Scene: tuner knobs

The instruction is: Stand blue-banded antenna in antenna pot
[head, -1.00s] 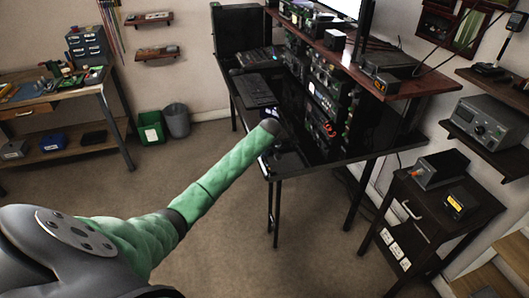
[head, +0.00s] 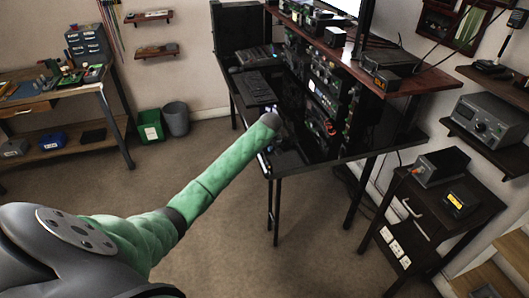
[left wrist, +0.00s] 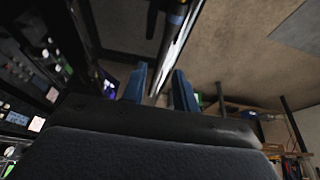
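My left gripper (left wrist: 161,78) shows in the left wrist view with its two blue fingers apart. I see space beside the fingers and no clear contact with the rod. In the head view my green-sleeved left arm reaches to the front edge of the black desk, and its wrist mostly hides the gripper there. I cannot make out the antenna or the antenna pot in the head view. My right gripper is not in view.
A dark cabinet (head: 425,215) stands at the right. A green bin (head: 150,126) and grey bin (head: 176,120) stand behind. The floor before the desk is clear.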

